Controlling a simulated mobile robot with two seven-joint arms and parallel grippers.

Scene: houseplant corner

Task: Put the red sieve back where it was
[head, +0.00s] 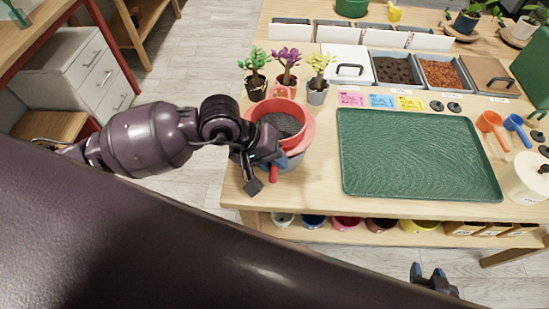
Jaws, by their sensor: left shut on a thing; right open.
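The red sieve (298,111) has a round red rim and a dark mesh. It is at the left end of the table, over a wider pinkish-red rim with a grey body (296,158) below. I cannot tell whether the sieve touches what is under it. My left gripper (264,166) is shut on the sieve at its near side; a short red piece, maybe its handle, shows by the fingers. The hand hides part of the near side. My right gripper (434,276) is open and empty, low in front of the table.
A green tray (420,150) lies right of the sieve. Three small potted plants (287,70) stand just behind it. Coloured cards (382,102), bins (396,70), an orange scoop (490,121) and a blue scoop (515,123) are further right. Several pots (347,223) sit on the lower shelf.

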